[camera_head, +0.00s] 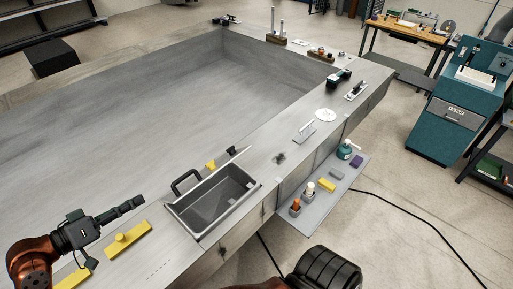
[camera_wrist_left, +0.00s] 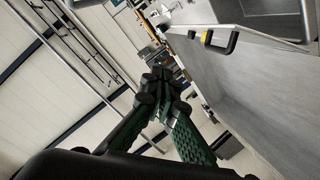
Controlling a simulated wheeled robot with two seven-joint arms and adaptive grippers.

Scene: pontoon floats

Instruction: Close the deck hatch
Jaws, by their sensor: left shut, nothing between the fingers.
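The deck hatch (camera_head: 212,220) is an opening with a grey recess in the light deck, near the bottom middle of the head view. Its lid (camera_head: 228,164) stands raised along the far left side, seen nearly edge-on. A black handle (camera_head: 186,181) sticks out from the lid's far side. A black handle with yellow beside it (camera_wrist_left: 219,41) also shows at the top of the left wrist view. My left gripper (camera_head: 139,201) is shut and empty, left of the handle and apart from it. Its fingertips (camera_wrist_left: 162,76) meet in the left wrist view.
A yellow block (camera_head: 126,239) lies on the deck near my left gripper. A side shelf (camera_head: 325,203) holds bottles and coloured blocks. Small tools (camera_head: 338,78) and a white disc (camera_head: 325,115) lie farther along the deck. A large grey recessed area (camera_head: 100,125) spreads beyond.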

